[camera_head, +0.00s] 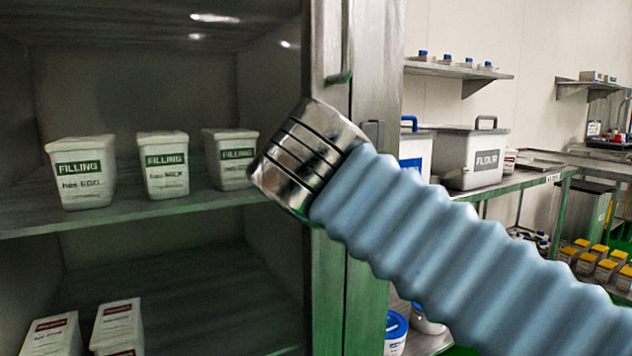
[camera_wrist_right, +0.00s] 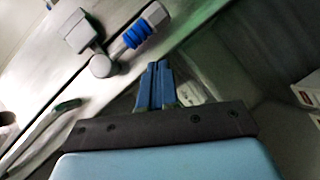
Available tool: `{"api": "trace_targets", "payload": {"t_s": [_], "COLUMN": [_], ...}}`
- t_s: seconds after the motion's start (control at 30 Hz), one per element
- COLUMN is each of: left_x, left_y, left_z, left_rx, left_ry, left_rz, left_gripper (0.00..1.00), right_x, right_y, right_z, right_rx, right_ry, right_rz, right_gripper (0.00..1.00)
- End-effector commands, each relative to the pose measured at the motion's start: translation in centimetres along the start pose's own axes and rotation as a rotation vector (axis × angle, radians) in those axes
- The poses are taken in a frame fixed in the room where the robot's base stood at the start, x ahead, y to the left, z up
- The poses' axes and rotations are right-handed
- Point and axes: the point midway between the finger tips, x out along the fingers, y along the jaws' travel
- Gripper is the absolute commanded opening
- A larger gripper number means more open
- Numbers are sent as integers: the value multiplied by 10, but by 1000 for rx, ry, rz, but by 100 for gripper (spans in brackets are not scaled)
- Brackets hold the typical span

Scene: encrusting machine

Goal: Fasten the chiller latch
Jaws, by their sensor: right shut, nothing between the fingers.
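The chiller stands open in the head view, its grey metal frame (camera_head: 385,60) running down beside the shelves. A long bar handle (camera_head: 345,45) is on it; the handle's curved end also shows in the right wrist view (camera_wrist_right: 45,130). In that wrist view, a lever with a blue band (camera_wrist_right: 138,34), a round pivot (camera_wrist_right: 102,66) and a grey block (camera_wrist_right: 82,30) sit on the metal face; they look like the latch. My right gripper (camera_wrist_right: 155,68) is shut and empty, its blue fingertips just below the lever, apparently apart from it. In the head view my right arm hides its fingers. My left gripper is out of view.
White filling tubs (camera_head: 165,165) stand on the chiller's upper shelf (camera_head: 110,212), with white boxes (camera_head: 117,322) lower down. Right of the frame are a flour bin (camera_head: 472,155) on a bench, and yellow-lidded jars (camera_head: 590,262). The chiller's lower middle is clear.

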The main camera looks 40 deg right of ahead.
Motion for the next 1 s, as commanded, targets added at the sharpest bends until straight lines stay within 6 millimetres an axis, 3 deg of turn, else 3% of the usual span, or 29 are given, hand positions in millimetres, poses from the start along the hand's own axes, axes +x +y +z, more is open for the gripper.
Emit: {"api": "trace_targets", "payload": {"t_s": [0.53, 0.7, 1.0], "left_x": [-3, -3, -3], "left_y": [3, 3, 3], "left_z": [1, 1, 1], "left_rx": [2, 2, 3], "left_ry": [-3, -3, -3], "left_rz": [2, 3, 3], "left_gripper": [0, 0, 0], "right_x": [-87, -98, -99], "right_y": [2, 2, 2], "right_z": [0, 0, 0], "right_rx": [1, 1, 1], "right_ry": [5, 3, 3], "right_rz": [2, 2, 1], "right_gripper": [0, 0, 0]}}
